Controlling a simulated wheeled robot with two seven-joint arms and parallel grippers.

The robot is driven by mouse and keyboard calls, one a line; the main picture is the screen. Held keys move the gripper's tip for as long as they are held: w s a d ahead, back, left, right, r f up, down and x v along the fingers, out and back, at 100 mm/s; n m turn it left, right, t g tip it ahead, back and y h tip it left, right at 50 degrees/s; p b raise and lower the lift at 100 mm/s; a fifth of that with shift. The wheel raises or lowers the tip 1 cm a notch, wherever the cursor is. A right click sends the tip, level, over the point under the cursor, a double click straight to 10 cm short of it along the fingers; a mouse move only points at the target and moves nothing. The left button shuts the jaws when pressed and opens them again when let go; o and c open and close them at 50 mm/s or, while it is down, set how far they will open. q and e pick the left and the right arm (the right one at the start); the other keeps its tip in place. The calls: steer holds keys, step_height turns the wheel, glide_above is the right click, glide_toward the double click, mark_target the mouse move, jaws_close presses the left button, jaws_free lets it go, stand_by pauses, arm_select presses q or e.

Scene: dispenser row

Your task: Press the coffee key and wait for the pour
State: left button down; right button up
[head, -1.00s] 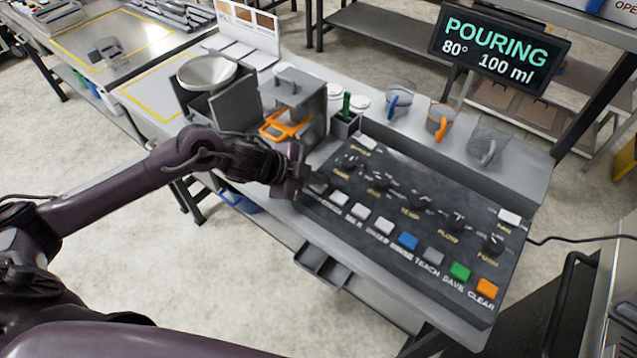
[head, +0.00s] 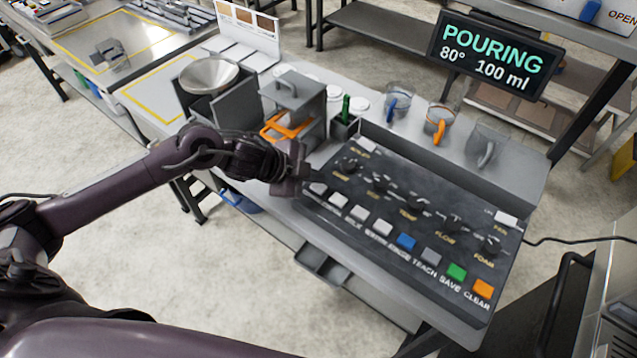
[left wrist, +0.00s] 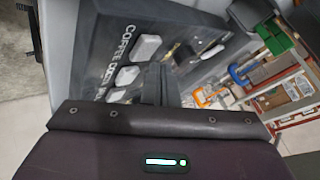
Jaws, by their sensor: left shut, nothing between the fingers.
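The control panel (head: 400,230) is dark, with a row of keys along its front edge and knobs behind. The coffee key (left wrist: 146,47), white, shows beside the word COFFEE in the left wrist view; in the head view it is the leftmost front key (head: 318,188). My left gripper (left wrist: 154,72) is shut and empty, its fingertips close to this key; I cannot tell whether they touch it. In the head view the gripper (head: 306,186) is at the panel's left end. The display (head: 497,57) reads POURING, 80°, 100 ml. My right gripper is not in view.
A grey machine with an orange handle (head: 280,127) and a silver bowl (head: 208,75) stand left of the panel. Cups with blue (head: 392,108) and orange (head: 438,130) handles and a grey cup (head: 486,146) stand behind it. Floor is clear in front.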

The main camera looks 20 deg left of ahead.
mark_target(314, 188)
arm_select(q)
steer(key=shift+r, duration=0.1)
step_height(314, 188, up, 5)
steer(key=p, duration=0.5)
stand_by(0.3)
